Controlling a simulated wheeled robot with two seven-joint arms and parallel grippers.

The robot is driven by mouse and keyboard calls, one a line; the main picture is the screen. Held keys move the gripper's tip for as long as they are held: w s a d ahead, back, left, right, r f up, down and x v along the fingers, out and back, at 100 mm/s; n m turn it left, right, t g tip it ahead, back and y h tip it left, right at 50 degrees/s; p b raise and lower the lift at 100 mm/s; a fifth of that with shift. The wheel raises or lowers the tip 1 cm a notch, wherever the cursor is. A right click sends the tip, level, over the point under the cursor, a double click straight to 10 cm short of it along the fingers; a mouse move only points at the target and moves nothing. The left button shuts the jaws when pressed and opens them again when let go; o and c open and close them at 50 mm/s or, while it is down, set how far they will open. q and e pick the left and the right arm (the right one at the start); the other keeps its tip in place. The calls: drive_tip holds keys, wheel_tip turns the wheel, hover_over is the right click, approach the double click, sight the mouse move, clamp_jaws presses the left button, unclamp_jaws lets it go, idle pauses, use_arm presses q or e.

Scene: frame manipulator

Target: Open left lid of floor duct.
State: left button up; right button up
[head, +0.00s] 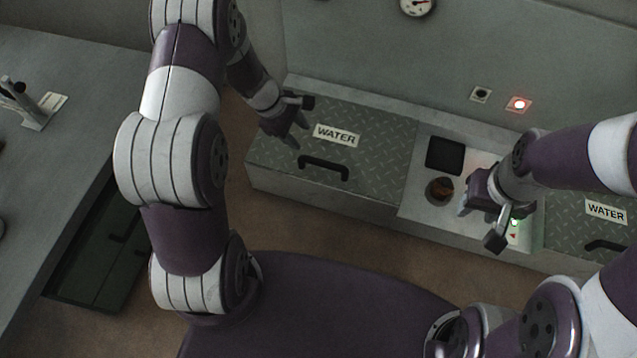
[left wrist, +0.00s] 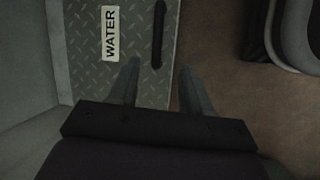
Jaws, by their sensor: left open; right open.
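The left lid (head: 375,150) of the floor duct is a grey diamond-plate panel with a white WATER label (head: 337,135) and a black handle (head: 323,167) near its front edge. It lies flat and closed. My left gripper (head: 296,131) is open and empty above the lid's left end. In the left wrist view the lid (left wrist: 140,60) and its handle (left wrist: 158,35) show ahead of the two spread fingers (left wrist: 157,85), which do not touch the handle. My right gripper (head: 478,222) is open over the middle panel. The right lid (head: 592,228) is closed, with its own label and handle.
The middle panel (head: 415,208) has a black square (head: 445,155), a round reddish-brown part (head: 440,190) and a green light. A red-lit button (head: 518,104) and a gauge (head: 416,5) are on the wall. A grey counter (head: 60,130) stands at left. Brown floor is free before the duct.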

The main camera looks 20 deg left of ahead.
sight(321, 162)
use_arm(q)
drive_tip(key=shift+n, duration=0.5)
drive_tip(key=b+x, duration=0.2)
drive_tip(key=x, duration=0.3)
drive_tip(key=b+x, duration=0.3)
drive_tip(key=x, duration=0.2)
drive_tip(key=a+b+x, duration=0.1)
drive_tip(key=b+x, duration=0.2)
drive_tip(key=x, duration=0.2)
drive_tip(key=shift+w+a+f, duration=0.15)
drive_tip(key=shift+w, duration=0.1)
drive_tip(key=shift+w+d+f+b, duration=0.1)
drive_tip(key=shift+d+f+b, duration=0.15)
drive_tip(key=shift+f+b, duration=0.1)
drive_tip(key=shift+c, duration=0.4)
drive_tip(key=shift+r, duration=0.1)
clamp_jaws()
